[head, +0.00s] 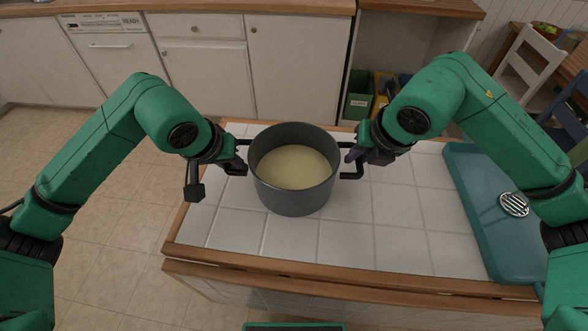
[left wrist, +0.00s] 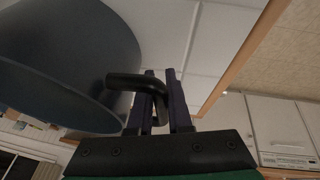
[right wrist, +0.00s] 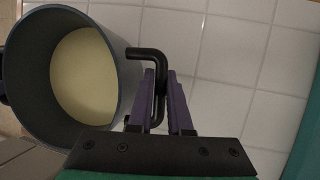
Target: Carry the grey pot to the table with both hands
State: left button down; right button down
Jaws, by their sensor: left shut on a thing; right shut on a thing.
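The grey pot (head: 295,195) holds a pale yellow liquid (head: 294,167) and stands upright over the white tiled table top (head: 400,215). I cannot tell whether its base touches the tiles. My left gripper (head: 238,166) is shut on the pot's left black handle, which shows between the fingers in the left wrist view (left wrist: 128,82). My right gripper (head: 352,160) is shut on the right black handle, which shows between the fingers in the right wrist view (right wrist: 150,55). The pot's underside and far wall are partly hidden.
White cabinets (head: 300,65) stand behind. A green bin (head: 358,95) sits under the back counter. A white chair (head: 535,60) is at the back right. Tiles right of the pot are clear.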

pick_arm(q)
jog(key=shift+w+r, duration=0.1)
jog(key=shift+r, duration=0.1)
pick_arm(e)
jog(key=shift+w+r, duration=0.1)
jog(key=shift+r, duration=0.1)
dwell(0.5)
